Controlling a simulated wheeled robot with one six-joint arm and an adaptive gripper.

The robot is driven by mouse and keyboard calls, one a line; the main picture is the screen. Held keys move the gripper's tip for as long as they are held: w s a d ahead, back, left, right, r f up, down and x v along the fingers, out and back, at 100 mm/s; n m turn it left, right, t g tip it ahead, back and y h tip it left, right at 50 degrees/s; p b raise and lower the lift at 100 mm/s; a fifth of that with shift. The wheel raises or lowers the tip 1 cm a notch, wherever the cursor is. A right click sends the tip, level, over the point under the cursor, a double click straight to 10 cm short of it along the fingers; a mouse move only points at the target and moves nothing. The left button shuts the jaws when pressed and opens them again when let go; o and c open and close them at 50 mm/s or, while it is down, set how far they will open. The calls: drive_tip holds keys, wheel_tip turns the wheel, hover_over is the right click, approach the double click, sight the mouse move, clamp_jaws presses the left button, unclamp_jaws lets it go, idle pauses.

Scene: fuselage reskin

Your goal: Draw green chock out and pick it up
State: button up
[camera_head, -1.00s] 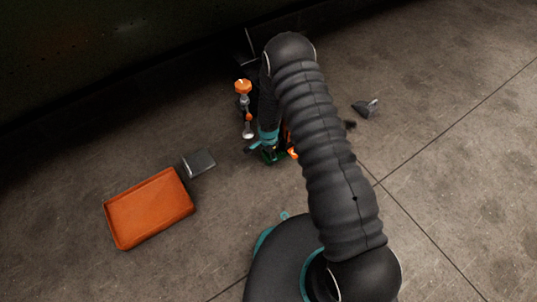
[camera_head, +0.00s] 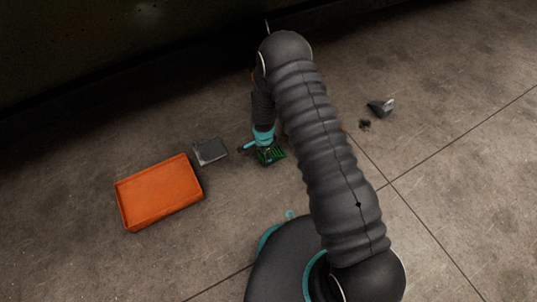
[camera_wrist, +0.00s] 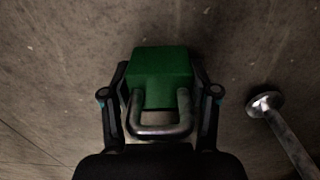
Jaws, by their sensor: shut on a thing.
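The green chock (camera_wrist: 162,68) is a block with a metal loop handle (camera_wrist: 160,131) in the wrist view. My gripper (camera_wrist: 160,100) is shut on it, with one finger on each side near the handle. In the head view the chock (camera_head: 270,155) shows as a small green patch below my gripper (camera_head: 265,146), left of my arm. My arm hides much of the area behind it. Whether the chock touches the floor I cannot tell.
An orange tray (camera_head: 158,192) lies on the floor at the left, with a grey plate-like piece (camera_head: 210,151) beside it. A grey wedge-shaped piece (camera_head: 380,108) lies right of my arm. A metal rod with a round foot (camera_wrist: 265,104) stands at the right in the wrist view.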

drive_tip(key=shift+s+a, duration=0.4)
drive_tip(key=shift+a, duration=0.15)
drive_tip(key=o, duration=1.5)
drive_tip(key=shift+r, duration=0.1)
wheel_tip(320, 180, up, 12)
